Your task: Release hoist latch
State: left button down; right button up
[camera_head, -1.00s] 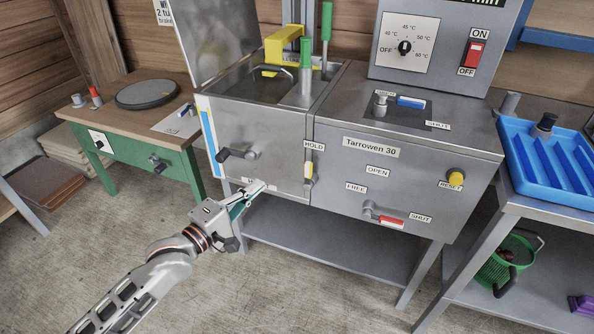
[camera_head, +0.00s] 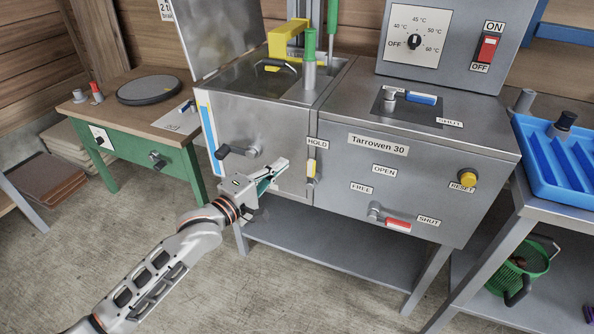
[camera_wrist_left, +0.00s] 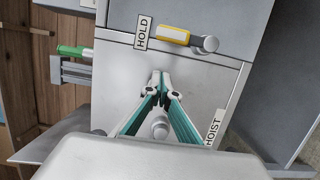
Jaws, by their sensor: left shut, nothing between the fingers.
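The hoist latch (camera_head: 311,168) is a small lever with a yellow and white grip on the machine's front, by the HOLD label (camera_head: 317,142). Its grip points up towards the label, from a grey pivot at its lower end. In the left wrist view the latch (camera_wrist_left: 173,34) lies beyond the fingertips, near the top. My left gripper (camera_head: 284,164) is shut and empty, just left of the latch and apart from it. Its teal fingers meet at the tips in the wrist view (camera_wrist_left: 160,77). My right gripper is in neither view.
A crank with a black handle (camera_head: 238,151) sticks out left of my gripper. The HOIST label (camera_wrist_left: 213,128) shows in the wrist view. A red-handled lever (camera_head: 397,224) and yellow RESET button (camera_head: 468,179) are farther right. Open floor lies in front.

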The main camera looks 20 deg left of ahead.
aim_at(311, 175)
pick_arm(q)
jog(key=d, duration=0.3)
jog(key=d+b, duration=0.1)
jog(key=shift+w+d, duration=0.15)
jog(key=shift+w, duration=0.15)
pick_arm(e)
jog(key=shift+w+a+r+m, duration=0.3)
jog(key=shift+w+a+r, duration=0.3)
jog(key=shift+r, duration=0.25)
pick_arm(q)
jog(key=shift+r, duration=0.15)
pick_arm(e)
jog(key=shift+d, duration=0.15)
